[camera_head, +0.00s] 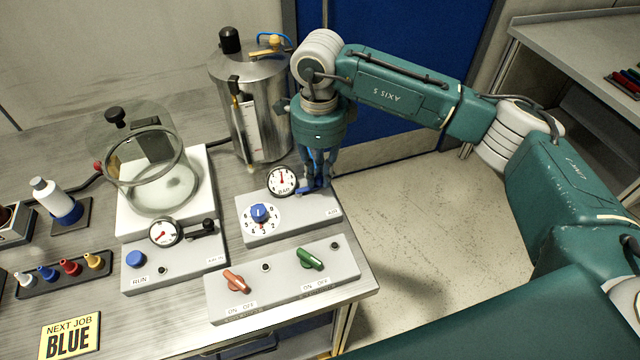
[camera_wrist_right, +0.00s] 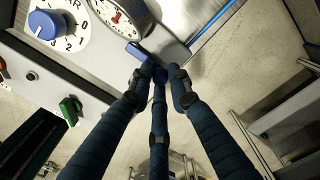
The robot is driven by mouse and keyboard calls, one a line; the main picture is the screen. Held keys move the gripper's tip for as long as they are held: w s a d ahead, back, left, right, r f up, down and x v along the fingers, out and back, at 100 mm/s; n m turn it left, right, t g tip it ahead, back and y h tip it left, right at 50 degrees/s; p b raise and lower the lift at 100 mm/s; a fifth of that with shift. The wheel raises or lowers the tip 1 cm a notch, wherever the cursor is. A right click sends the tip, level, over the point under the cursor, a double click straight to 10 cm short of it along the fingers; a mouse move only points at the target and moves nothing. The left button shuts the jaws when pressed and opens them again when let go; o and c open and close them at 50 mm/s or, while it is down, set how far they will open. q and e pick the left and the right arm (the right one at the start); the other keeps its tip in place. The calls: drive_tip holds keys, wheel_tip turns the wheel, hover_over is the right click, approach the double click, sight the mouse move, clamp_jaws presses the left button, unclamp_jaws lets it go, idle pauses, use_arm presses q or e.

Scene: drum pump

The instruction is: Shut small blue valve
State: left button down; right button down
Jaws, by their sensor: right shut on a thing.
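The small blue valve (camera_head: 307,190) is at the right end of the grey AIR box, beside the BAR gauge. In the wrist view its flat blue handle (camera_wrist_right: 138,51) sticks out at the box's edge, partly hidden by the fingers. My right gripper (camera_head: 318,182) comes down from above, with its blue fingers closed around the valve handle. In the wrist view the dark fingertips (camera_wrist_right: 158,74) meet at the handle. My left gripper is not in view.
A blue numbered dial (camera_head: 260,213) and the BAR gauge (camera_head: 282,181) sit close to the fingers. A steel drum (camera_head: 262,110) stands behind. A switch box with an orange knob (camera_head: 236,282) and a green knob (camera_head: 310,259) is in front. Open floor lies to the right.

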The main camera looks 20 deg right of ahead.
sight(319, 176)
drive_tip(key=shift+w+r, duration=0.1)
drive_tip(key=c, duration=1.6)
unclamp_jaws()
drive_tip(key=shift+c, duration=0.2)
drive_tip(key=shift+r, duration=0.1)
wheel_tip(319, 176, up, 12)
